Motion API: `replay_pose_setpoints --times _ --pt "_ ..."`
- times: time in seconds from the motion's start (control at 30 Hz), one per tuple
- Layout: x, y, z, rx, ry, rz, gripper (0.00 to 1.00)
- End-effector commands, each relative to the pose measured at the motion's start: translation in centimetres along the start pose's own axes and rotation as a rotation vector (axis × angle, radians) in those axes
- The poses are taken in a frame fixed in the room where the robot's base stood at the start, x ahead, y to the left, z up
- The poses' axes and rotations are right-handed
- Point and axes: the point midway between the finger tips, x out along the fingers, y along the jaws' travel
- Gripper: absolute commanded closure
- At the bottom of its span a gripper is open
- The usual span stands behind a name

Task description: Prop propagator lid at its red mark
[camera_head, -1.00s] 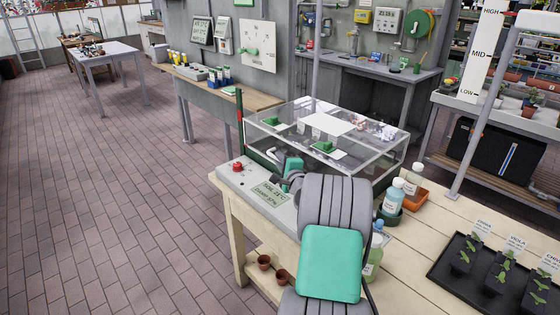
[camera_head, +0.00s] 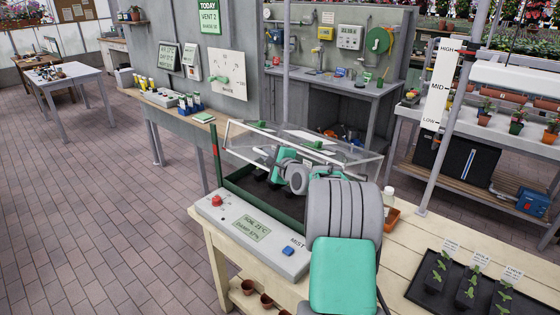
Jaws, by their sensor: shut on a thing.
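The propagator stands on the wooden bench, with a dark green tray (camera_head: 241,193) behind its grey control panel. Its clear lid (camera_head: 362,164) is raised and tilted, and dark soil and plants show under it. An upright post with a red mark (camera_head: 214,139) stands at the propagator's left end, beside the lid and apart from my gripper. My gripper (camera_head: 277,166) is shut on the lid's front edge, left of its middle. My arm hides the right part of the tray, and the fingertips are hard to make out.
The control panel (camera_head: 224,214) has a red knob (camera_head: 216,200) and a blue MIST button (camera_head: 289,251). A black tray of seedlings (camera_head: 460,287) lies at the bench's right. An orange dish with a bottle (camera_head: 389,205) stands behind my arm. The tiled floor at left is clear.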

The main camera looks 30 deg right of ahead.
Motion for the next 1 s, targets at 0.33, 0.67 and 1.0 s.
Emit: replay_pose_setpoints --times 0.33,0.67,1.0 --pt "0.0 0.1 0.0 -0.001 0.0 0.0 0.79" --pt "-0.1 0.0 -0.2 -0.001 0.002 -0.001 0.66" --pt "-4.3 0.1 -0.4 -0.001 0.005 -0.004 0.66"
